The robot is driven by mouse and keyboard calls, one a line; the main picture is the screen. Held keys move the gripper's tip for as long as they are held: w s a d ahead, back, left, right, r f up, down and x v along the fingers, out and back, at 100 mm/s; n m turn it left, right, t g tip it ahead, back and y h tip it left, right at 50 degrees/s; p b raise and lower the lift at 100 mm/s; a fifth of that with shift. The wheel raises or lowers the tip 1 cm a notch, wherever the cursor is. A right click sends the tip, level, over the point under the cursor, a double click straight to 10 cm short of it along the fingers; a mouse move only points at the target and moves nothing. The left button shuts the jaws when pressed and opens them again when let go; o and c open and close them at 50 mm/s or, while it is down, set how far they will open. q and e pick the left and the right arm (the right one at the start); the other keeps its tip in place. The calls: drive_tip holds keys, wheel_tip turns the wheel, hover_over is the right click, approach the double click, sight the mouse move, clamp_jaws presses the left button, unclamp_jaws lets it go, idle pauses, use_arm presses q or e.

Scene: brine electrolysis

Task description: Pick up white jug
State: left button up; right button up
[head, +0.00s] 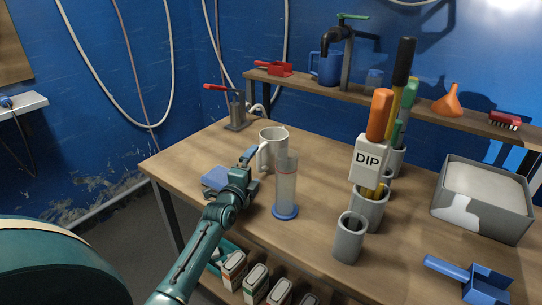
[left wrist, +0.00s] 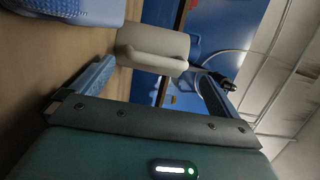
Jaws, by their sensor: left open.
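The white jug (head: 273,144) stands upright on the wooden table, partly behind a clear cylinder with a blue base (head: 285,190). Its handle faces left, toward my gripper. My left gripper (head: 251,157) is open and empty, just left of the jug at about table height. In the left wrist view the jug (left wrist: 150,42) lies ahead, between and beyond the two blue fingers (left wrist: 150,75), with its handle toward me. I see no contact with it. My right gripper is not in view.
A blue block (head: 214,179) lies beside my left wrist. A grey stand with a red lever (head: 236,118) is behind. A shelf (head: 405,103) runs along the back.

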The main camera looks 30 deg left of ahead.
sight(258, 161)
use_arm(q)
drive_tip(key=shift+w+a, duration=0.15)
drive_tip(key=shift+w, duration=0.6)
drive_tip(key=shift+w+a, duration=0.1)
drive_tip(key=shift+w, duration=0.65)
drive_tip(key=shift+c, duration=0.3)
drive_tip(key=c, duration=1.2)
